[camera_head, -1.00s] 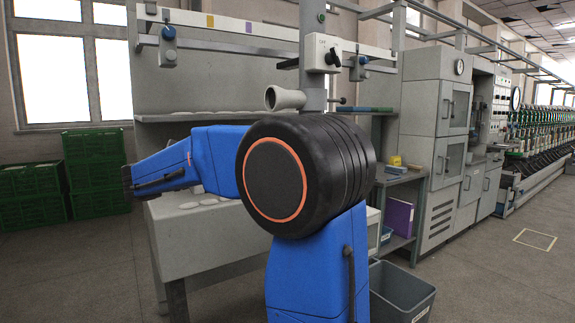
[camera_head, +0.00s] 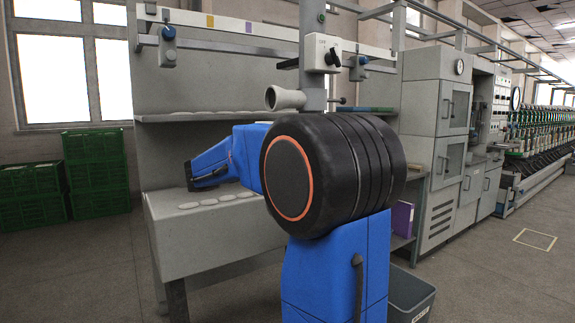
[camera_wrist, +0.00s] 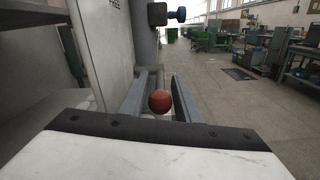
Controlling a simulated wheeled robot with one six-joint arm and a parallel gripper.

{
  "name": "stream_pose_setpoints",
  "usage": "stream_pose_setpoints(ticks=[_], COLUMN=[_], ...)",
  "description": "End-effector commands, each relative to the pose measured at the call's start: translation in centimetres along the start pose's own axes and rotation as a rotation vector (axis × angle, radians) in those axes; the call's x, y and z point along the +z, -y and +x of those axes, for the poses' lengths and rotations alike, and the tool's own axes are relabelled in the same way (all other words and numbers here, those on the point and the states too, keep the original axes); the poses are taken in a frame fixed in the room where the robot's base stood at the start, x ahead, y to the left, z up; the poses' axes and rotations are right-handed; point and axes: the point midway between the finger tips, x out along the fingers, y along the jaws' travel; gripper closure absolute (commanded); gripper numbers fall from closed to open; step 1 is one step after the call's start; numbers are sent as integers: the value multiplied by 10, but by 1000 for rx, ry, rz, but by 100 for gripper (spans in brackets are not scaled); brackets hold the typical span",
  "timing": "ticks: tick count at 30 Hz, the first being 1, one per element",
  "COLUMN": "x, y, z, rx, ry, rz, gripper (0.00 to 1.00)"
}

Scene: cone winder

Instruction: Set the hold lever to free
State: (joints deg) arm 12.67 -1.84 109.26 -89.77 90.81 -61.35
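A red ball knob (camera_wrist: 159,101) shows in the wrist view, in line with the gap between the fingers of my gripper (camera_wrist: 158,108). The fingers are apart, with visible space beside the knob; I cannot tell its depth or whether they touch it. I cannot tell whether this knob belongs to the hold lever. In the head view, a white box with a black lever (camera_head: 333,57) is on the grey post, and a thin rod with a dark knob (camera_head: 341,100) sticks out lower down. My gripper is not clearly visible there; only my blue arm shows over the bench.
A grey bench (camera_head: 165,235) with pale discs stands behind my arm. A blue knob (camera_wrist: 180,14) on a dark stem juts from the post in the wrist view. Green crates (camera_head: 95,170) stand at left, a grey bin (camera_head: 412,300) at lower right. Open floor lies beyond.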

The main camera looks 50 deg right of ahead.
Motion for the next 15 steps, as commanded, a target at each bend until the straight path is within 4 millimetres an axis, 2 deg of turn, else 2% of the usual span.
stream_pose_setpoints(ticks=[6, 15], x=[0, 0], y=[0, 0], z=[16, 18], rx=[-1, 0], ry=[0, 0], rz=[0, 0], gripper=[70, 70])
